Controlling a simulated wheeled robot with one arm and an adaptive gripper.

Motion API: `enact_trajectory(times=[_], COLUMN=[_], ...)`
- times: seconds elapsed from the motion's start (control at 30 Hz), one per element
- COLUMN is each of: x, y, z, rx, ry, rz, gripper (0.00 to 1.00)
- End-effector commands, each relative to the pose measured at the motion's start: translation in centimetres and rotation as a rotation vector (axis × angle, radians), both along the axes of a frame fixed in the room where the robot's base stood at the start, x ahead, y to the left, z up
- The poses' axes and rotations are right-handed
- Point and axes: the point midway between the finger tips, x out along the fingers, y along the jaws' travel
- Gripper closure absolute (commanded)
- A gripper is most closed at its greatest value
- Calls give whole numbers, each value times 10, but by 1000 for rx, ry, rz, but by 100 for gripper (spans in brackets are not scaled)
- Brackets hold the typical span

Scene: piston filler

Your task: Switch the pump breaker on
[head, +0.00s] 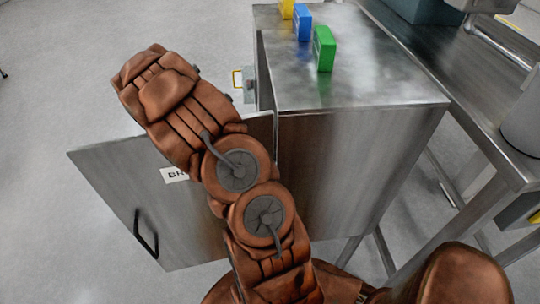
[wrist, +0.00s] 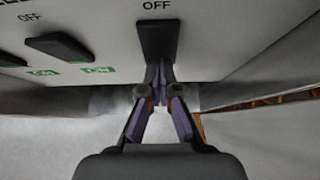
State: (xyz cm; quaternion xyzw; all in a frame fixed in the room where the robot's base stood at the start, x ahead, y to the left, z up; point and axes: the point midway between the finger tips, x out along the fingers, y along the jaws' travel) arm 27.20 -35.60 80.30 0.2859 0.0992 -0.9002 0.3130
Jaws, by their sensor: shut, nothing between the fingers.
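In the wrist view, a light panel carries black breaker levers. One lever (wrist: 158,38) is straight ahead with OFF printed above it. Another lever (wrist: 68,47) is to its left, with OFF above and green ON marks near its lower side. The name lettering is cut off at the top edge, so I cannot tell which lever is the pump breaker. In the head view, my arm hides the gripper and the panel.
In the head view, a steel cabinet (head: 355,85) has its door (head: 145,225) standing open beneath my arm. Yellow (head: 287,9), blue (head: 302,22) and green (head: 323,48) blocks stand on top. A steel bench (head: 430,60) lies to the right. Open floor is at left.

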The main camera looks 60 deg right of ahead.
Motion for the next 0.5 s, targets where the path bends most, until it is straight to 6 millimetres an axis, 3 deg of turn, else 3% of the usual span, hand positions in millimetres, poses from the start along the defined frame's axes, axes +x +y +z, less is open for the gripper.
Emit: enact_trajectory(times=[0.5], x=[-3], y=[-2], z=[-1], rx=[-25], ry=[32], rz=[-2], gripper=[100])
